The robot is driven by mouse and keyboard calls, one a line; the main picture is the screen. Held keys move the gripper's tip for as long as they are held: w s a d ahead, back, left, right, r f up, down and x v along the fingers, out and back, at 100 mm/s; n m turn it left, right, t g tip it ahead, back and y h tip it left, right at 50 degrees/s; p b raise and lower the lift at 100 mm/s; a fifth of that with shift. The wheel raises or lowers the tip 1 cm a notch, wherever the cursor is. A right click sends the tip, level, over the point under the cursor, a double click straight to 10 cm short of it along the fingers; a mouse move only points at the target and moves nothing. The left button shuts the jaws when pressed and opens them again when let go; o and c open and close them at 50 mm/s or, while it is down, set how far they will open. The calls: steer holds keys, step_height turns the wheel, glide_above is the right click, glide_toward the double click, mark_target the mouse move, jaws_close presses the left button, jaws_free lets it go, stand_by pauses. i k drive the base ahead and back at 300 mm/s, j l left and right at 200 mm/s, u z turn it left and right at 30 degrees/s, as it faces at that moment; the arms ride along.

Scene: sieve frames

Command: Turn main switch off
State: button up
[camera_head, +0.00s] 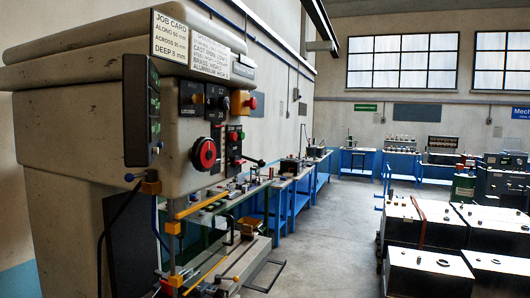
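A large beige machine (60,120) fills the left side, with controls on its head. A round red knob with a black surround (205,153) sits low on the front of the head. It looks like a rotary switch, but I cannot read its position or any label. Above it are a small black panel with an orange knob (192,98) and a black box marked with numbers (217,102). A red button on a yellow box (243,103) is to their right. A black box with green and red buttons (234,145) is below that. My gripper is not in view.
A job card (168,47) and a speed label (210,56) are fixed on the head. A clear guard with yellow edges (200,240) stands below the head, near the machine table. Blue benches (300,190) line the wall. Grey cabinets (425,235) stand at right; the floor (330,235) between is clear.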

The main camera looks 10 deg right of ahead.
mark_target(236, 161)
steer(key=i+l+u, duration=0.1)
steer(key=i+l, duration=1.25)
steer(key=i+l+u, duration=0.15)
steer(key=i+l, duration=0.5)
steer(key=i+l+u, duration=0.1)
steer(key=i+l, duration=0.5)
steer(key=l, duration=0.2)
